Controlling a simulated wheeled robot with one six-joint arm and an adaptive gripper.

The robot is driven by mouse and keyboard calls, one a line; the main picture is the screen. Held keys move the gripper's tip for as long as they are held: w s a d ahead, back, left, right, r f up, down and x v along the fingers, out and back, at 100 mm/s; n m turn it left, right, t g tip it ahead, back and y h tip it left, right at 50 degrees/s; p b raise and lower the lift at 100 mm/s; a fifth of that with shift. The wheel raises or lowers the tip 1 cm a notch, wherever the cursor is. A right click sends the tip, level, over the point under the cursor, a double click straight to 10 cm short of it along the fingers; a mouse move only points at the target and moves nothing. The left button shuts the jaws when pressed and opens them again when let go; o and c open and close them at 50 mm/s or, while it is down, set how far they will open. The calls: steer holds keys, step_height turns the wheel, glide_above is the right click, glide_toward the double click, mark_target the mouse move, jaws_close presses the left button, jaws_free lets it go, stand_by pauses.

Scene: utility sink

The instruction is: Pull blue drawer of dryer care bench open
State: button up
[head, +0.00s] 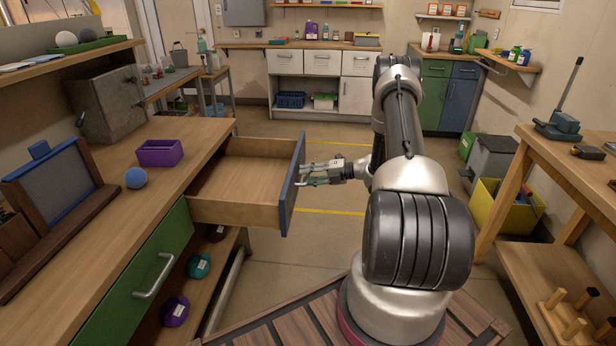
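The blue drawer (293,185) of the wooden bench (110,205) stands well out from the bench, its wooden inside showing and empty. Its blue front is seen nearly edge-on and faces right. My gripper (308,174) is at the outer face of this front, at about mid-height, with its fingers pointing left towards it. The drawer's handle cannot be made out behind the fingers, and I cannot tell whether they are closed on it. A green drawer (155,268) with a metal handle sits shut in the same bench, nearer to me.
A purple bin (160,153) and a blue ball (135,178) are on the benchtop. Lower shelves hold a teal roll (198,266) and a purple one (175,311). A wooden table (565,160) stands at right, with a yellow bin (508,205) beside it. Floor behind the drawer is clear.

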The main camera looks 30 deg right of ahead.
steer(key=v, duration=1.2)
stand_by(0.3)
